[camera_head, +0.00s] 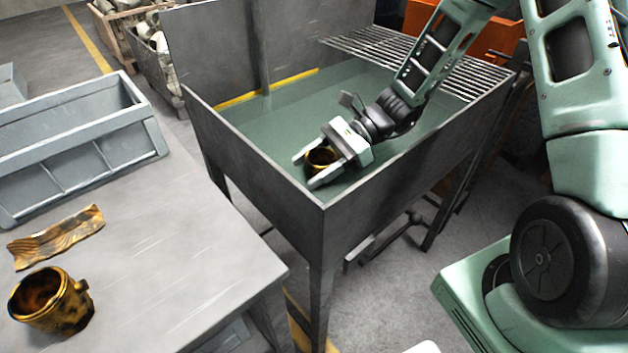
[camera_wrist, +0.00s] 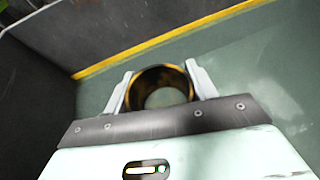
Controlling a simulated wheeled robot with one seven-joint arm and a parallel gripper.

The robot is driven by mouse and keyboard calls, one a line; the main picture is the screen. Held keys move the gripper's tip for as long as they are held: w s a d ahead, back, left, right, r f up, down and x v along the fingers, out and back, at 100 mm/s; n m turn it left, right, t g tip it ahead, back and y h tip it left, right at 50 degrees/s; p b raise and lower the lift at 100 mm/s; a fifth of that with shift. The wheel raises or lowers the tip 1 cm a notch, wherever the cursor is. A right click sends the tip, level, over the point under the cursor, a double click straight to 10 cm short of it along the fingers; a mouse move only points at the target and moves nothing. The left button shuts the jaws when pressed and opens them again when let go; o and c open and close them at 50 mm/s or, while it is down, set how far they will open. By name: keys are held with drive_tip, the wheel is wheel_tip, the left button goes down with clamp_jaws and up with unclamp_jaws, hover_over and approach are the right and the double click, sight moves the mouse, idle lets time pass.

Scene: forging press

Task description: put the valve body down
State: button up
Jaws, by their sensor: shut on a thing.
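The valve body (camera_head: 321,158) is a short golden-brown hollow cylinder with dark patches. My gripper (camera_head: 309,168) is shut on it, one finger on each side, inside the dark metal tank with greenish liquid (camera_head: 262,130). In the wrist view the valve body (camera_wrist: 160,88) sits between the two pale fingers (camera_wrist: 160,86), and its open bore faces the camera. I cannot tell how far its lower part is from the liquid or the tank floor.
A grating (camera_head: 425,62) covers the tank's far right part. A steel table (camera_head: 190,245) at left bears a similar golden part (camera_head: 52,300), a curved brown scrap (camera_head: 56,237) and a grey divided bin (camera_head: 80,150). Crates stand behind. The tank walls (camera_head: 262,175) rise around my gripper.

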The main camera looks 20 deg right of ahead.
drive_tip(key=shift+f+b, duration=0.4)
drive_tip(key=shift+f, duration=1.85)
drive_tip(key=shift+f, duration=0.1)
drive_tip(key=o, duration=1.3)
drive_tip(key=shift+c, duration=0.2)
drive_tip(key=p+v, duration=0.1)
drive_tip(key=v, duration=1.1)
